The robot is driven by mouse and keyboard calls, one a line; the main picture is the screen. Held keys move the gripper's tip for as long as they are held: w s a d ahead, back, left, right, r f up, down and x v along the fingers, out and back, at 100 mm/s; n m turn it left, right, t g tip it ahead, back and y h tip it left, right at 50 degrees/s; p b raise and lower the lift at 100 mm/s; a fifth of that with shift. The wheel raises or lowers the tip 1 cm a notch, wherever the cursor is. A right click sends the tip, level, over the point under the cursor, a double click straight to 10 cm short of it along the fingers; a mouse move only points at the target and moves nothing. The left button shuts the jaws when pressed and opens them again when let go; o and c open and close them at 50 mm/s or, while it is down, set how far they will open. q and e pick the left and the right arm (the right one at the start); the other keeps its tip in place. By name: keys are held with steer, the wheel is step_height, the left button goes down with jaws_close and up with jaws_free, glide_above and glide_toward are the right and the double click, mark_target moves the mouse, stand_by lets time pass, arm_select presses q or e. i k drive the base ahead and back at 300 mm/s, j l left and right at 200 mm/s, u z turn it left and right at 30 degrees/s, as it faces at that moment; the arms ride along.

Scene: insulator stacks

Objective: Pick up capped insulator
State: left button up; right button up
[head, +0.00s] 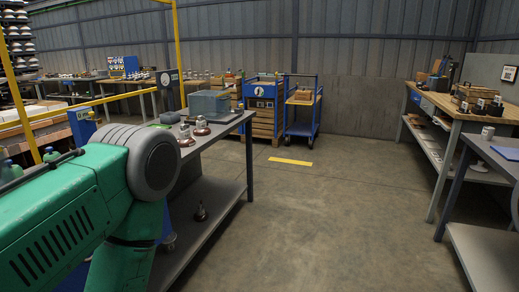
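Two small insulators with pale tops and reddish-brown bases stand upright on the grey metal table at left of centre. A darker insulator-like piece (201,212) stands on the table's lower shelf. I cannot tell at this size which one is capped. Neither of my grippers shows in the head view.
The grey table (222,128) also carries a grey box (209,103). A blue cart (302,108) and wooden crates (264,122) stand behind. A wooden workbench (450,104) and a metal table (490,155) stand at right. The floor (335,215) between is clear.

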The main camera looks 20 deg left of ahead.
mark_target(185, 139)
steer(key=i+j+u, duration=0.25)
steer(key=i, duration=0.75)
steer(key=i+l+u, duration=0.3)
steer(key=i, duration=0.7)
steer(key=i+j, duration=0.05)
steer(key=j, duration=0.05)
